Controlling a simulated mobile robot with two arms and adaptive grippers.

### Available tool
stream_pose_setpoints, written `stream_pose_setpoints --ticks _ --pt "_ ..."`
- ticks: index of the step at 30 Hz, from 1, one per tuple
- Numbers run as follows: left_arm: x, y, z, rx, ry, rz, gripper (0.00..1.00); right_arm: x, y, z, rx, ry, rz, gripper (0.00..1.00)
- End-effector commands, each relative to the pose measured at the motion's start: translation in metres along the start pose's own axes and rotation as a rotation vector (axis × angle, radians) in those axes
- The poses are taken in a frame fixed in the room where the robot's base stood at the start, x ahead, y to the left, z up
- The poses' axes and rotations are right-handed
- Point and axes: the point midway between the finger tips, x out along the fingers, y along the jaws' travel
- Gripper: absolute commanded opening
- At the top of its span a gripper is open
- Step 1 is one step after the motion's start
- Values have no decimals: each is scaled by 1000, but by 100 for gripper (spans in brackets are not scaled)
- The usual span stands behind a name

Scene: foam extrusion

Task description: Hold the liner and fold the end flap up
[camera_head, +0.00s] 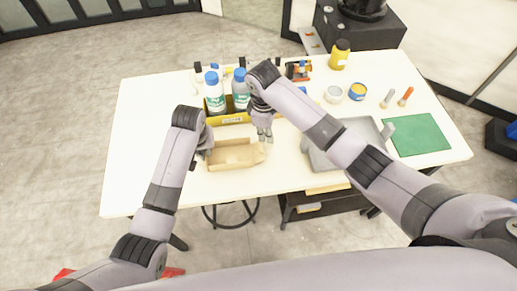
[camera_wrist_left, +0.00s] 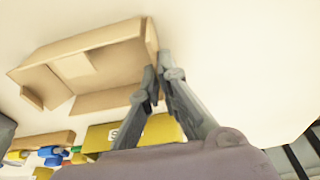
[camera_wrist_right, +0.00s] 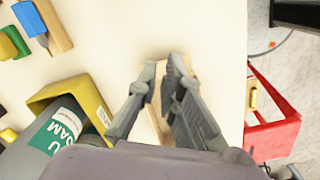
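The liner is a tan, open cardboard tray (camera_head: 235,156) lying on the white table. Its end flap (camera_head: 259,152) is at the right end in the head view and slants outward. My left gripper (camera_head: 205,152) is at the liner's left end. In the left wrist view its fingertips (camera_wrist_left: 160,74) close in on either side of the liner's (camera_wrist_left: 95,62) end wall. My right gripper (camera_head: 265,137) points down over the liner's far right corner. In the right wrist view its fingertips (camera_wrist_right: 163,68) are apart with nothing held, and part of the liner (camera_wrist_right: 155,118) shows between and behind them.
A yellow bin (camera_head: 232,118) with two white-and-blue bottles (camera_head: 215,92) stands just behind the liner. A grey tray (camera_head: 330,160) lies to the right, partly hidden by my right arm. A green mat (camera_head: 416,135) is farther right. The table left of the liner is clear.

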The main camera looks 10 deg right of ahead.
Motion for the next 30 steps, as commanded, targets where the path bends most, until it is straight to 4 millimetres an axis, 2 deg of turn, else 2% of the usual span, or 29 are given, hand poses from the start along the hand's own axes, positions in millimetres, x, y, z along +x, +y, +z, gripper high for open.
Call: stream_pose_setpoints --ticks 6,14,30 --pt "0 0 0 0 0 0 0 -5 6 12 -321 48 -8 0" --pt "0 0 0 0 0 0 0 -4 7 16 -468 71 -7 0" --pt "0 0 0 0 0 0 0 59 6 12 -470 70 -8 0"
